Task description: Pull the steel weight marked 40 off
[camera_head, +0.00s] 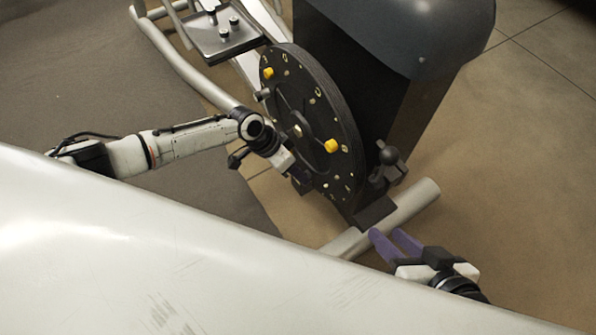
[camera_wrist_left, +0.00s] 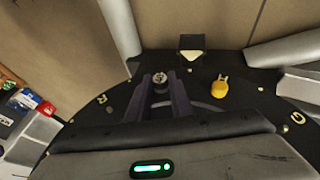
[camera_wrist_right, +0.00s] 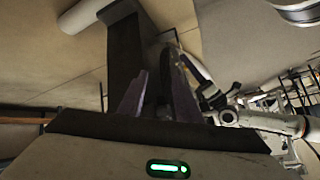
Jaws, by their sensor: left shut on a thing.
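The black flywheel disc (camera_head: 345,115) stands upright on the machine, with yellow pegs and small steel pieces on its face. My left gripper (camera_head: 303,174) is at the lower face of the disc. In the left wrist view its purple fingers (camera_wrist_left: 160,92) are closed on a small round steel weight (camera_wrist_left: 160,77), whose marking is too small to read surely. The fingers hide the weight in the head view. My right gripper (camera_head: 393,241) is open and empty, low beside the machine's foot; its parted fingers also show in the right wrist view (camera_wrist_right: 158,95).
Yellow pegs (camera_head: 331,146) (camera_wrist_left: 218,89) stick out of the disc near the left gripper. The silver foot tube (camera_head: 410,205) and a black knob (camera_head: 388,156) lie close to the right gripper. A large pale surface (camera_head: 170,260) fills the foreground. The floor at right is clear.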

